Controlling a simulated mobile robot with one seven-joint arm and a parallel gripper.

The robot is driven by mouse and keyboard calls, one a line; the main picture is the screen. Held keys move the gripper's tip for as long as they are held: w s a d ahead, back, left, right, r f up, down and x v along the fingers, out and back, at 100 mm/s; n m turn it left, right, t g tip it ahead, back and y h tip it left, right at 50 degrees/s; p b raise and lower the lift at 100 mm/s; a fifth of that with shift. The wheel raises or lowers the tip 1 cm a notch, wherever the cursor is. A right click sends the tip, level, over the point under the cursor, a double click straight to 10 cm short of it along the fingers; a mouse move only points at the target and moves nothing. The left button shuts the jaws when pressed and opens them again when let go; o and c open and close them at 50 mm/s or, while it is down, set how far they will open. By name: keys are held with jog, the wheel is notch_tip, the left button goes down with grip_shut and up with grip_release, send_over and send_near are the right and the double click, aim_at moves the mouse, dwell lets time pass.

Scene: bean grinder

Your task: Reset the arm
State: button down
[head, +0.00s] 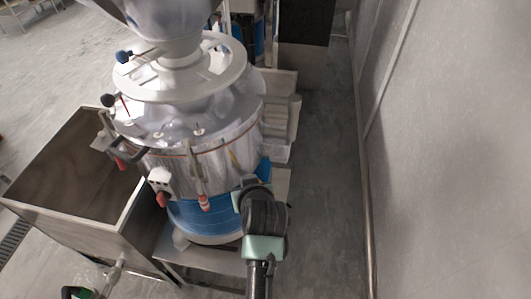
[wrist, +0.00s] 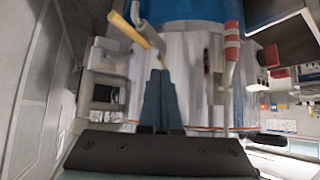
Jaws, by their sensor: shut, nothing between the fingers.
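My gripper (wrist: 160,85) shows in the wrist view, its two dark fingers together and nothing between them. The fingers point toward the side of the bean grinder (wrist: 195,60), which fills the middle of that view; I cannot tell whether they touch it. In the head view the grinder (head: 200,150) is a large shiny metal drum with a hopper on top and a blue band low down. My arm comes up from the bottom in front of the drum's lower right. The gripper itself is hidden behind the arm there.
A metal bin (head: 75,185) stands to the left of the grinder. Red-tipped handles (head: 204,202) stick out from the drum. A grey wall (head: 450,150) runs along the right. The floor strip (head: 330,180) between grinder and wall is clear.

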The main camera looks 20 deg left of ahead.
jog(key=w+d+r+m+t+b, duration=0.1)
jog(key=w+d+r+t+b, duration=0.15)
jog(key=r, duration=0.55)
jog(key=w+d+r+t+b, duration=0.15)
jog(key=r+t, duration=0.25)
jog(key=r, duration=0.4)
jog(key=w+d+r+m+t+b, duration=0.1)
jog(key=w+d+r+t+b, duration=0.15)
jog(key=r, duration=0.55)
jog(key=s+d+r+m+t+h+b, duration=0.2)
jog(key=s+d+r+t+b, duration=0.1)
jog(key=s+r, duration=0.6)
jog(key=s+d+r+m+t+h+b, duration=0.2)
jog(key=s+d+r+t, duration=0.4)
jog(key=s+r, duration=0.3)
notch_tip(320, 180, up, 4)
jog(key=shift+s+r+t+h+b, duration=0.2)
jog(key=shift+t+h+b, duration=0.1)
jog(key=shift+t+b, duration=0.45)
